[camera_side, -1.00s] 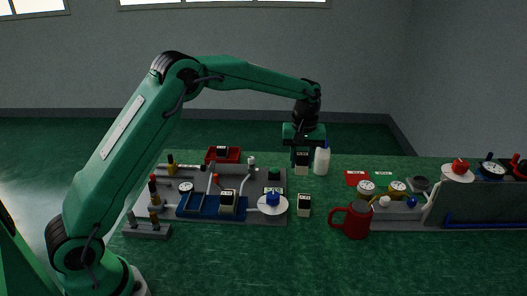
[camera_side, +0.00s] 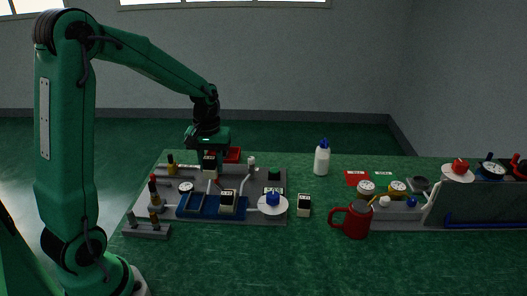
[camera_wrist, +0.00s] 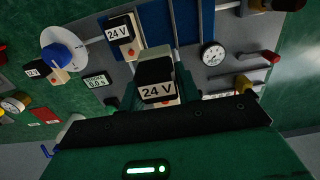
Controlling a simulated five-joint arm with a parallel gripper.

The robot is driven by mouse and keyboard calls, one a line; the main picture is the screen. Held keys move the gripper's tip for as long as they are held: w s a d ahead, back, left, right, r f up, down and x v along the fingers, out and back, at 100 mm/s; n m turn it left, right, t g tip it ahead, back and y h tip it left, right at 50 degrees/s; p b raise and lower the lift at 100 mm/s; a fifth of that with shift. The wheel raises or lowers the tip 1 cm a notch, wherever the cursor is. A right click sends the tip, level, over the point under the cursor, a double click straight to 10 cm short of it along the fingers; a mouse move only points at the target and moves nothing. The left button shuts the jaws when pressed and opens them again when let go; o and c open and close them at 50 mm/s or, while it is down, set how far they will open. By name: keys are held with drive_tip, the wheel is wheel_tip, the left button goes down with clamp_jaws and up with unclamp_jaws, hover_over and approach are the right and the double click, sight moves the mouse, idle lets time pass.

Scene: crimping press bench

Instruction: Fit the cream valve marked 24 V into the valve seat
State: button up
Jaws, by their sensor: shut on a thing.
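My gripper (camera_side: 209,152) is shut on a cream valve with a black top (camera_side: 210,168), above the back left of the grey panel. In the wrist view the held valve (camera_wrist: 157,88) shows its 24 V label. A second cream valve marked 24 V (camera_side: 227,202) stands on the blue plate (camera_side: 199,208); it also shows in the wrist view (camera_wrist: 122,34). I cannot clearly pick out the valve seat.
The grey panel (camera_side: 262,180) carries a gauge (camera_side: 186,187), posts, pipes and a white disc with a blue knob (camera_side: 272,200). A white bottle (camera_side: 321,162) and red mug (camera_side: 356,222) stand to the right.

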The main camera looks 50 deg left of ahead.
drive_tip(key=s+a, duration=0.1)
drive_tip(key=s, duration=0.5)
drive_tip(key=shift+s+f, duration=0.2)
drive_tip(key=shift+f, duration=0.25)
drive_tip(key=shift+a+f, duration=0.1)
drive_tip(key=shift+f, duration=2.75)
drive_tip(key=shift+f, duration=0.85)
drive_tip(key=o, duration=1.2)
wheel_tip(320, 180, up, 8)
drive_tip(key=shift+f, duration=0.1)
